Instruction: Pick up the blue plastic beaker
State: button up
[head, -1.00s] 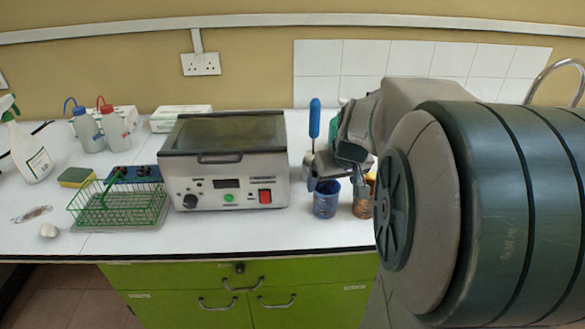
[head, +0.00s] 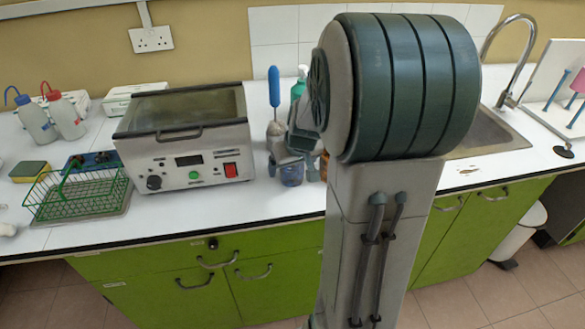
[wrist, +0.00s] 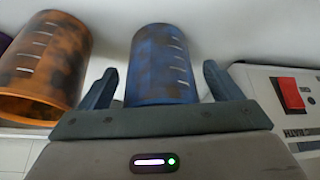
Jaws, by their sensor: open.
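The blue plastic beaker (wrist: 161,66) stands on the white bench, marked with white graduation lines and dark smudges. In the wrist view it sits between the two open fingers of my gripper (wrist: 163,88), with a small gap visible on the finger sides. In the head view the beaker (head: 291,172) is partly hidden by my gripper (head: 298,150), which is just above and behind it. Whether the fingers touch the beaker cannot be told.
An orange beaker (wrist: 45,65) stands close to the left in the wrist view. A heated bath (head: 187,140) with a red switch is on the other side. A blue-handled tool (head: 274,88) and a green bottle (head: 298,92) stand behind. A sink (head: 490,135) lies to the right.

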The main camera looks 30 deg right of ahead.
jog(key=c, duration=1.1)
jog(key=shift+o, duration=0.2)
jog(key=shift+r, duration=0.1)
